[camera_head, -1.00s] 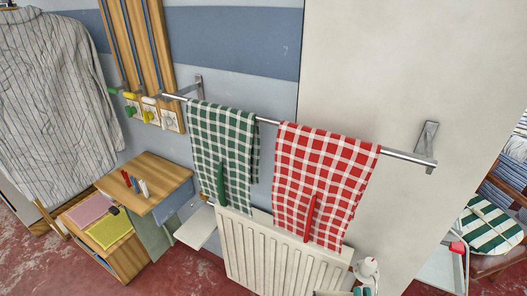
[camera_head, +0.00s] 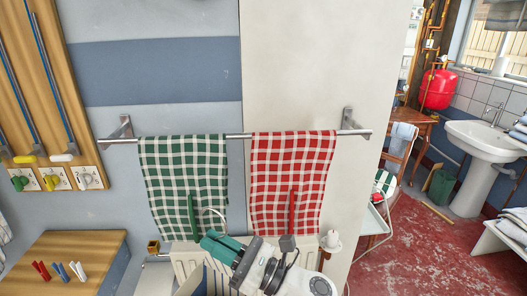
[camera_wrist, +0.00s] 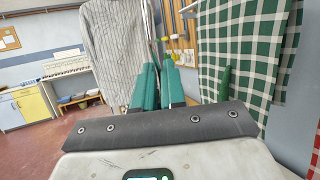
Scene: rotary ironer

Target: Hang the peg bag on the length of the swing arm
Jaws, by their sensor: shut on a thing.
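My gripper (camera_head: 218,245) has green fingers and is shut on a thin, pale curved hook (camera_head: 213,212), which rises in front of the green towel's lower right edge. The hook's wire also shows above the fingers in the wrist view (camera_wrist: 149,32). I take it for the peg bag's hook; the bag's body is mostly hidden, perhaps the dark striped piece below my gripper. A metal rail (camera_head: 239,136) on two wall brackets crosses above, possibly the swing arm. The hook is below the rail and apart from it.
A green checked towel (camera_head: 183,170) and a red checked towel (camera_head: 290,170) hang on the rail. Bare rail shows between them and at both ends. A white radiator (camera_head: 185,255) stands below. A wooden cabinet (camera_head: 75,248) with pegs is at left; a sink (camera_head: 483,145) at far right.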

